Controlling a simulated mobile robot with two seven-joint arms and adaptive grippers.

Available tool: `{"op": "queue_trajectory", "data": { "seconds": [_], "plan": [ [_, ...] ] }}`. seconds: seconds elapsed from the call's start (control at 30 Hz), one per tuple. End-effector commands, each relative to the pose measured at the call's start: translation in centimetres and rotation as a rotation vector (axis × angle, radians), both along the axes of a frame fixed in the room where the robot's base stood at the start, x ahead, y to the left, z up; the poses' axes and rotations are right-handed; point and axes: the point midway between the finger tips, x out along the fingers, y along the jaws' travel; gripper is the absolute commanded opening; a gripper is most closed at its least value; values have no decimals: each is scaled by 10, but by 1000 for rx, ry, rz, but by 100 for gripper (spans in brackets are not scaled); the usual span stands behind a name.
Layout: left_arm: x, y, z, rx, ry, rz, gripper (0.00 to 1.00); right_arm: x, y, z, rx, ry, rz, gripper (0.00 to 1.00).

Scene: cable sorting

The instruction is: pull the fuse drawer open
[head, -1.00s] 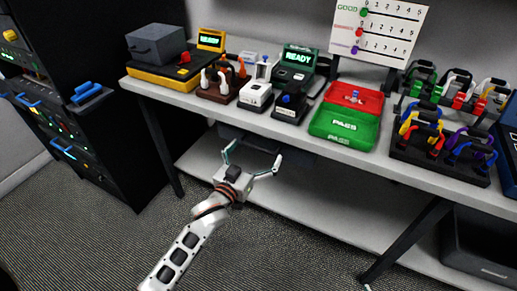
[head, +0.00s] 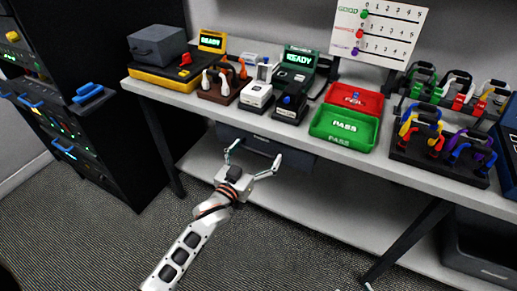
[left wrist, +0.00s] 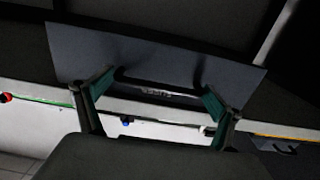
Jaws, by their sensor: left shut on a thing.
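The fuse drawer (head: 300,157) is a dark grey front slung under the workbench, below the testers. In the left wrist view its grey panel (left wrist: 150,48) fills the upper part, with a dark bar handle (left wrist: 160,85) along its lower edge. My left gripper (head: 256,151) is at the drawer front, reaching up from below. Its two green-lined fingers (left wrist: 155,92) stand widely spaced, one at each end of the handle, shut on it. How far the drawer stands out is hard to tell. My right gripper is not in view.
The white workbench (head: 225,108) carries testers, a red tray (head: 368,101), a green tray (head: 330,137) and racks of coloured cables (head: 440,165). A lower shelf (head: 340,195) runs beneath. A black cabinet (head: 120,130) stands left. Carpet in front is clear.

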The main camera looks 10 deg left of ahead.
Motion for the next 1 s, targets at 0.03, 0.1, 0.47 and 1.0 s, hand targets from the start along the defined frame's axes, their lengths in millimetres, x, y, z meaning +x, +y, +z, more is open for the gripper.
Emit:
{"op": "queue_trajectory", "data": {
  "seconds": [0.03, 0.1, 0.47, 1.0],
  "plan": [
    [-9, 1, 3, 0, 1, -1, 55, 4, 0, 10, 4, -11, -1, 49],
    [-21, 5, 4, 0, 1, -1, 55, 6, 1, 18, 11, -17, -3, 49],
    [-108, 29, 3, -2, 6, -2, 55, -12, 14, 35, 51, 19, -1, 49],
    [-189, 52, 0, -1, 4, -3, 55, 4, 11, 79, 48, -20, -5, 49]
  ]
}}
